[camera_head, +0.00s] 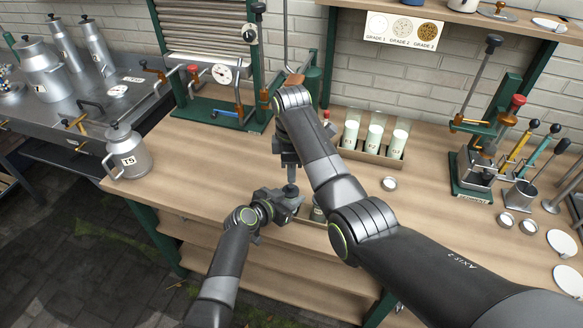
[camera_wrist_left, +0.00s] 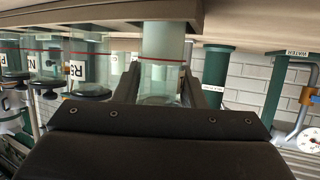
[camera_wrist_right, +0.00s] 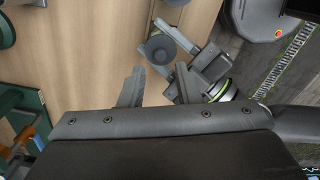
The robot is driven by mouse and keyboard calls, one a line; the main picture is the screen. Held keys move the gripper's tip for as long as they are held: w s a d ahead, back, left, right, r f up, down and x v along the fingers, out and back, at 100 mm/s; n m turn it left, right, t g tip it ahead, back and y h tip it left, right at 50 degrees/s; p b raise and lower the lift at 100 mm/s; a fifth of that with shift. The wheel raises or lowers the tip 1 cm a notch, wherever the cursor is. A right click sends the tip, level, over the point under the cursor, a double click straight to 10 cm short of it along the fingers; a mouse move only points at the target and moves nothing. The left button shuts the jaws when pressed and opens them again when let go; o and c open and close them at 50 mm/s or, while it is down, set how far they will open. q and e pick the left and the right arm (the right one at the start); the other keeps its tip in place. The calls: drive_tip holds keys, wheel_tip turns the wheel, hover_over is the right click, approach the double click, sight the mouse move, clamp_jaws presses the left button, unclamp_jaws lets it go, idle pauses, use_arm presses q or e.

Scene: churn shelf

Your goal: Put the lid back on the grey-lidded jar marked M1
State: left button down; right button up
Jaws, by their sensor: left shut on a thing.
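My left gripper (camera_head: 283,200) is at the bench's front edge, shut on a clear glass jar (camera_wrist_left: 163,60) with a pale upper part in the upside-down left wrist view. No M1 mark is readable on it. A round grey lid-like disc (camera_wrist_right: 160,48) with a darker centre is beside the left gripper; it also shows in the head view (camera_head: 291,189). It appears to be at the jar's top, but I cannot tell whether it is seated. My right gripper (camera_head: 290,158) points down above the disc. Its fingers (camera_wrist_right: 157,84) are apart, with nothing visible between them.
A tray (camera_head: 372,158) of white-filled jars stands behind my right arm. Black-lidded jars (camera_wrist_left: 85,70) stand beside the held jar. A small round tin (camera_head: 389,184) lies on the bench. A metal can (camera_head: 128,158) is at left, and a press (camera_head: 478,170) is at right.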

drive_tip(key=shift+o, duration=0.8)
use_arm(q)
drive_tip(key=c, duration=0.8)
unclamp_jaws()
drive_tip(key=shift+c, duration=0.2)
drive_tip(key=b+v, duration=0.1)
drive_tip(key=v, duration=1.6)
drive_tip(key=shift+r+b, duration=0.2)
drive_tip(key=shift+b, duration=0.15)
use_arm(e)
drive_tip(key=shift+f, duration=0.8)
use_arm(q)
drive_tip(key=shift+s+a, duration=0.1)
